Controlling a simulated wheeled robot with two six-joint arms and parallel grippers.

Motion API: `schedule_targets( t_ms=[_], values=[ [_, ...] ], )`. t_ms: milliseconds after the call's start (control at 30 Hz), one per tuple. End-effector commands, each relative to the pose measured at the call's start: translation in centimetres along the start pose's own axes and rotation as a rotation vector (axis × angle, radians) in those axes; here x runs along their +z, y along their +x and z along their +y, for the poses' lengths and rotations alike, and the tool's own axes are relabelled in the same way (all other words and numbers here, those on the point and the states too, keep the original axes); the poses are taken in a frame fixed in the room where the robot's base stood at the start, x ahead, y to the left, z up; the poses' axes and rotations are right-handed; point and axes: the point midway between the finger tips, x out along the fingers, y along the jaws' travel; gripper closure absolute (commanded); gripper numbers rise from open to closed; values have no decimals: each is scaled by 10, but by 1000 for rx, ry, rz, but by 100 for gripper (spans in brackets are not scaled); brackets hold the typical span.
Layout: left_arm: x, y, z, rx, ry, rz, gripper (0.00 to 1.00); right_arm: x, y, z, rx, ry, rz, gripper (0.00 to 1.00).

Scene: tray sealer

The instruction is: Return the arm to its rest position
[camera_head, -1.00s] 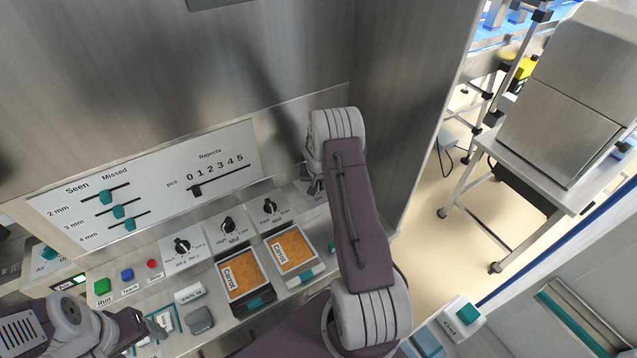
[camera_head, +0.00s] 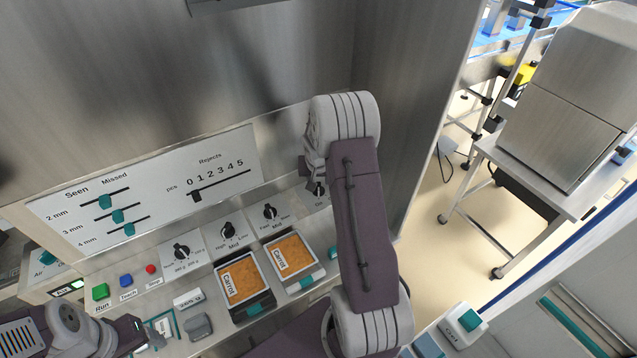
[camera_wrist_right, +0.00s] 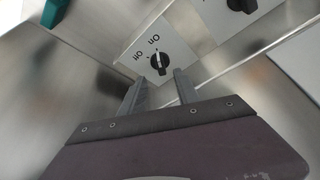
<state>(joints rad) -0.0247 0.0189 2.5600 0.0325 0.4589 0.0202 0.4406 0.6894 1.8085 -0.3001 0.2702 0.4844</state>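My right arm stands in the middle of the head view, and its gripper (camera_head: 310,170) is mostly hidden by the wrist. In the right wrist view the two fingers of the right gripper (camera_wrist_right: 157,88) are apart, with nothing between them. Beyond them is a black rotary switch (camera_wrist_right: 158,62) on a plate marked On and Off. The fingers look apart from the knob. My left arm shows at the lower left of the head view, with its gripper (camera_head: 143,335) low over the panel; its fingers are too small to read.
A slider board (camera_head: 150,190) stands behind. A steel wall rises at the back. A metal cart (camera_head: 560,170) stands at the right.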

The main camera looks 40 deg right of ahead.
Motion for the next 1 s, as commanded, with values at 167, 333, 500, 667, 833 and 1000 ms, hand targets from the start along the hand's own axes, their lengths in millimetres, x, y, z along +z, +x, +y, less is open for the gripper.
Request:
schedule_targets(
  t_ms=[167,333,500,667,833,1000],
  values=[
    [0,0,0,0,0,0,31,0,0,0,0,0,0,62],
    [0,0,0,0,0,0,31,0,0,0,0,-1,0,62],
    [0,0,0,0,0,0,31,0,-1,-4,-3,-8,1,62],
    [0,0,0,0,0,0,31,-13,-53,-67,-78,-113,91,62],
    [0,0,0,0,0,0,31,97,-142,-122,-180,-313,17,62],
    [0,0,0,0,0,0,31,211,-165,-88,-182,-487,-168,62]
  ],
)
